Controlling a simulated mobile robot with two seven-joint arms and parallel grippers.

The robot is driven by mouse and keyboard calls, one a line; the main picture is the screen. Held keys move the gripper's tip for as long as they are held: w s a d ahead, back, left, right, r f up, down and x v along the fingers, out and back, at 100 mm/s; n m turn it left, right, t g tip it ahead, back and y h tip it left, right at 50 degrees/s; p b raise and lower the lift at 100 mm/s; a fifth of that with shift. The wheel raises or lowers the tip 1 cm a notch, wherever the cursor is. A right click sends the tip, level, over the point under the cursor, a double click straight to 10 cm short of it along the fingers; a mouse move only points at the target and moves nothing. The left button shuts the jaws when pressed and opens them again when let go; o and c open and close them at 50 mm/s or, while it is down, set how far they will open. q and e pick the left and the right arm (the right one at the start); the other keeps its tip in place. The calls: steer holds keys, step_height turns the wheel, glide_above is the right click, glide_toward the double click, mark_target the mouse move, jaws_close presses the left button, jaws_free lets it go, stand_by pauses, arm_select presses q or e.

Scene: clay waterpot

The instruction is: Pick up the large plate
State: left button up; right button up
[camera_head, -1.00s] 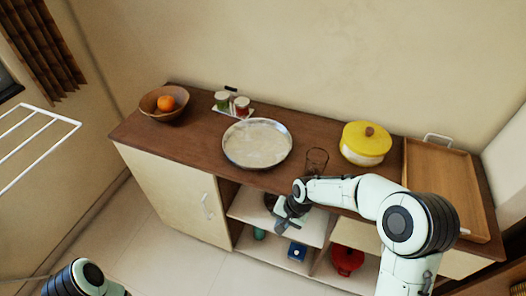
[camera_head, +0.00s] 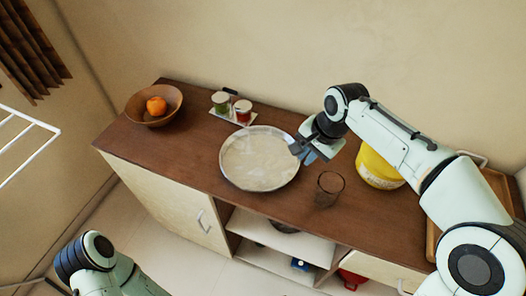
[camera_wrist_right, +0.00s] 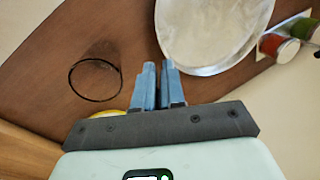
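The large plate (camera_head: 259,160) is round, pale and shallow with a metallic rim. It lies flat on the brown countertop, and part of it shows at the top of the right wrist view (camera_wrist_right: 208,32). My right gripper (camera_head: 300,151) is at the plate's right edge in the head view. Its blue fingers (camera_wrist_right: 158,66) are close together with a narrow gap and nothing visible between them. The fingertips overlap the rim's edge in view; I cannot tell whether they touch it. Only part of my left arm shows at lower left; its gripper is out of view.
A clear glass (camera_head: 329,188) stands right of the plate, close to my right gripper. A yellow pot (camera_head: 376,168) is partly behind my right arm. A wooden bowl (camera_head: 166,112) with an orange and two small jars (camera_head: 243,109) stand left of and behind the plate.

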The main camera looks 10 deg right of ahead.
glide_above(292, 177)
steer(key=s+d, duration=0.1)
steer(key=f, duration=0.6)
steer(key=shift+s+d+b, duration=0.1)
steer(key=shift+s+b, duration=0.1)
steer(key=shift+b, duration=0.2)
steer(key=shift+x, duration=3.1)
steer(key=shift+w, duration=0.1)
steer(key=shift+c, duration=0.3)
jaws_close()
steer(key=shift+r, duration=0.1)
